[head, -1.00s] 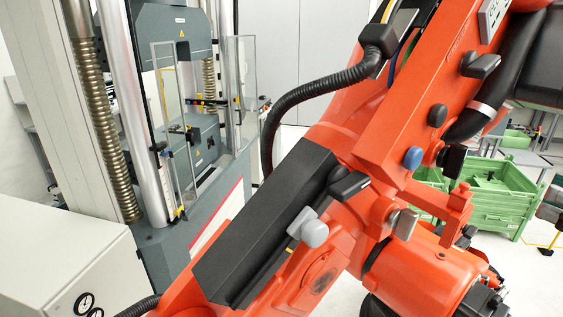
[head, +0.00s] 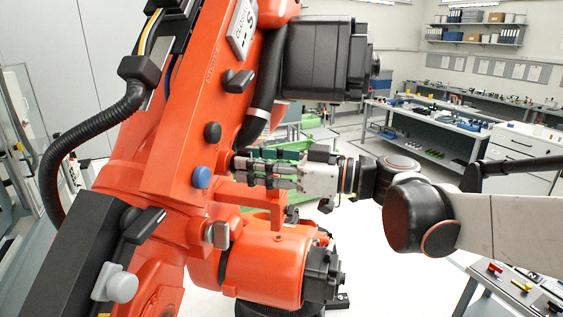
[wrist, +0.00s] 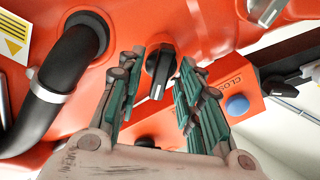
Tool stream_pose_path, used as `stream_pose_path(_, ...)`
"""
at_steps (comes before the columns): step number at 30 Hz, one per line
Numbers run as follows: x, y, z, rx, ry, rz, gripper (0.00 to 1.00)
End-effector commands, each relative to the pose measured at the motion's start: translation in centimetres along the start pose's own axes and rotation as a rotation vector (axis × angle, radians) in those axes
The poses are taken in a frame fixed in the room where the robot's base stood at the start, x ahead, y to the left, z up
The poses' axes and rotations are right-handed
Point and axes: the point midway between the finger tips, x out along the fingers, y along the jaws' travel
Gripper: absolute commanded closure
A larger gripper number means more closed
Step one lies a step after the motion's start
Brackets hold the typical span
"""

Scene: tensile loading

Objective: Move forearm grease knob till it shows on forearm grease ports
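A black knob with a pale pointer line (wrist: 160,70) sits on the orange robot arm (wrist: 205,25) in the wrist view. My gripper (wrist: 161,62) has its fingers spread on both sides of this knob. I see no firm grip on it. In the head view my gripper (head: 238,166) comes from the right to the orange arm (head: 180,110), and its fingers hide this knob. No grease label is readable, so I cannot tell surely which knob is the forearm grease knob.
A blue round button (head: 201,177) is beside my fingers, with black knobs (head: 239,80) above. A grey knob (head: 217,234) is below. A thick black hose (wrist: 70,65) runs left in the wrist view. Workbenches (head: 430,125) stand behind.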

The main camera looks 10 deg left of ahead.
Motion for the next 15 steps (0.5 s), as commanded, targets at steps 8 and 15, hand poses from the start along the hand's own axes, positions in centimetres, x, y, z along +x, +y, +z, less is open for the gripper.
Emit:
stream_pose_path(8, 0.19, -0.02, 0.02, 0.0, 0.0, 0.0, 0.67)
stream_pose_path(15, 0.18, -0.02, 0.01, 0.0, 0.0, 0.0, 1.0)
